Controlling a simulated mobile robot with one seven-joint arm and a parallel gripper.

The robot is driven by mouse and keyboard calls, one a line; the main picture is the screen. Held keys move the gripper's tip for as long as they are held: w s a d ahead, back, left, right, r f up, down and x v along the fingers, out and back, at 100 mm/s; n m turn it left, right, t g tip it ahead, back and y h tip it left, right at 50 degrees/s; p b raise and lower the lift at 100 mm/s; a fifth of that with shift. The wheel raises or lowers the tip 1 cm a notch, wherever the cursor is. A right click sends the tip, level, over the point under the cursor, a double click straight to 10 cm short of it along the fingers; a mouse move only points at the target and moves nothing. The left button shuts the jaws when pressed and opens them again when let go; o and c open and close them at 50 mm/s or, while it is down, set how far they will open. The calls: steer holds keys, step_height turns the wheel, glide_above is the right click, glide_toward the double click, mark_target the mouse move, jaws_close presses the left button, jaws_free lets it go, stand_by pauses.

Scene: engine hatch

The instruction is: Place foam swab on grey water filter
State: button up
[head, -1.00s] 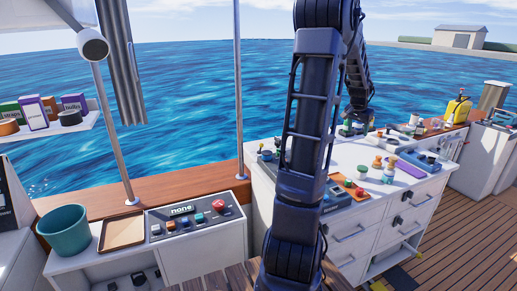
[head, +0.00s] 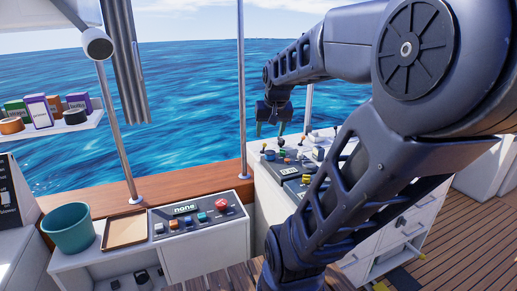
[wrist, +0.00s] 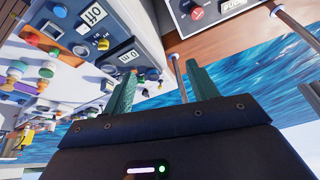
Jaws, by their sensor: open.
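My gripper (head: 272,130) is open and hangs above the left end of the white counter, with the sea behind it. In the wrist view my gripper (wrist: 164,82) shows two green fingers spread apart with nothing between them. I cannot make out a foam swab or a grey water filter for certain in either view. Several small items on the counter are too small to tell apart, and my arm hides much of the counter top in the head view.
The white counter (head: 268,204) carries control panels with knobs and displays. To the left are a button panel (head: 190,220), an empty tan tray (head: 124,230) and a teal bucket (head: 68,230). A shelf (head: 60,128) holds small boxes. A metal pole (head: 241,90) stands near my gripper.

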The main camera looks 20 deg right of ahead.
steer(key=s+a+f+n, duration=0.2)
steer(key=s+a+n, duration=0.1)
steer(key=s+a, duration=0.4)
steer(key=shift+s+a+y, duration=0.2)
steer(key=shift+s+y, duration=0.05)
steer(key=shift+y, duration=0.05)
stand_by(0.9)
